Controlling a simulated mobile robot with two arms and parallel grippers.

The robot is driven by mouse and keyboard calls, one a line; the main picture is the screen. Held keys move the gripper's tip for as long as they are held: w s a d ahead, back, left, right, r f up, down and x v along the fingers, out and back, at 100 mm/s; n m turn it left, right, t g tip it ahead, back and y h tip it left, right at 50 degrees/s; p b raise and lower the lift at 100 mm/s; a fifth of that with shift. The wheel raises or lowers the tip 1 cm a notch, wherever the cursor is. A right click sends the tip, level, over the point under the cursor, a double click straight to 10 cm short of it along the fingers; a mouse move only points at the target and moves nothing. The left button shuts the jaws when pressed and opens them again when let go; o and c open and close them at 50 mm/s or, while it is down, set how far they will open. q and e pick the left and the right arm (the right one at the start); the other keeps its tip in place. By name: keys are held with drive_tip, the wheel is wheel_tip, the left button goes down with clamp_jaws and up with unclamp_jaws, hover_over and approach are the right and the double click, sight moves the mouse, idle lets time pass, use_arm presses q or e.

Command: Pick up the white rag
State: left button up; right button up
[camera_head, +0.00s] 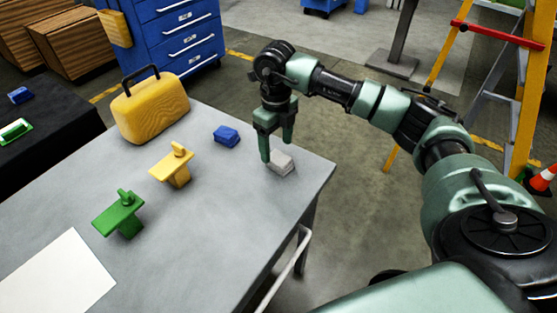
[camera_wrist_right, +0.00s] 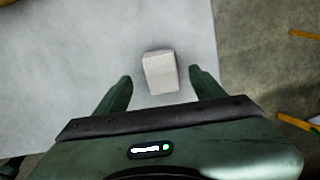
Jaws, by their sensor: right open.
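The white rag (camera_head: 281,163) is a small folded pale block on the grey table (camera_head: 220,230), near its far right edge. In the right wrist view the rag (camera_wrist_right: 159,72) lies flat between and slightly beyond my fingertips. My right gripper (camera_head: 275,150) points down over the rag, with its fingers open and empty. In the right wrist view both fingers of the right gripper (camera_wrist_right: 160,84) are spread, one on each side of the rag, with gaps. Whether the fingertips are at rag height is unclear. My left gripper is not in view.
A blue folded rag (camera_head: 227,135) lies to the left. A yellow case (camera_head: 150,106), a yellow clamp-like part (camera_head: 172,168) and a green one (camera_head: 119,217) stand on the table. A white sheet (camera_head: 55,280) lies at front left. A stepladder (camera_head: 530,90) stands at right.

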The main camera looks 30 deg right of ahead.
sight(276, 156)
drive_tip(key=f, duration=0.3)
drive_tip(key=f+p, duration=0.1)
drive_tip(key=f, duration=0.1)
drive_tip(key=shift+w, duration=0.25)
drive_tip(key=c, duration=1.5)
drive_tip(key=shift+o, duration=0.2)
drive_tip(key=shift+r, duration=0.1)
wheel_tip(276, 156, up, 20)
drive_tip(key=shift+b, duration=0.45)
